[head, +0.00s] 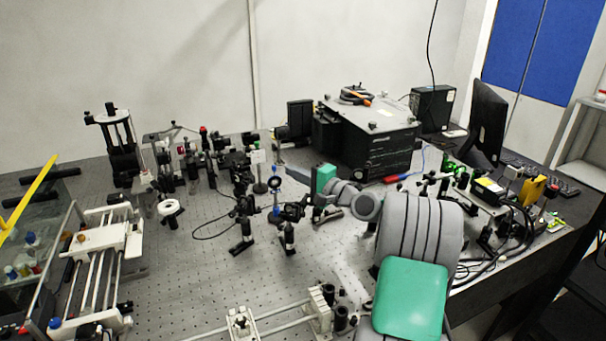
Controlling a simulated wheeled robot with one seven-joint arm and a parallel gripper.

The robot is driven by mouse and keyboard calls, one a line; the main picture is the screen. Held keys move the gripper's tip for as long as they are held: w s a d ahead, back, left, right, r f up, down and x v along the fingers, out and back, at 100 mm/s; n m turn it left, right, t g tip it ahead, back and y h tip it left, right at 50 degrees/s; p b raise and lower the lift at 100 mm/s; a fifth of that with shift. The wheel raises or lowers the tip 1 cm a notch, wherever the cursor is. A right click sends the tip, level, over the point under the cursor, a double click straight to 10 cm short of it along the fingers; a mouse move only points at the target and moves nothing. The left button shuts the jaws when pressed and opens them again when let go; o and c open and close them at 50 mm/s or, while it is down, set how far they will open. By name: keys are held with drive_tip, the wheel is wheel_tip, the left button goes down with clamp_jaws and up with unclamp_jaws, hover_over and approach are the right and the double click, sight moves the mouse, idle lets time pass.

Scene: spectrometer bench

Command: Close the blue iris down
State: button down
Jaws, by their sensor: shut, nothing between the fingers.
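My gripper (316,213) is shut and empty, a little to the right of the iris and lower in the picture. It looks apart from the iris. Its fingertips are small and hard to make out against the dark mounts beside them.
Dark optic mounts (292,211) stand between the iris and my gripper, with more to the left (243,207). A small white card (258,157) stands behind the iris. A large black box (365,137) is at the back. The perforated table (190,270) has bare room at front left.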

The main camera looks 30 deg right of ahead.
sight(274, 170)
drive_tip(key=x, duration=0.4)
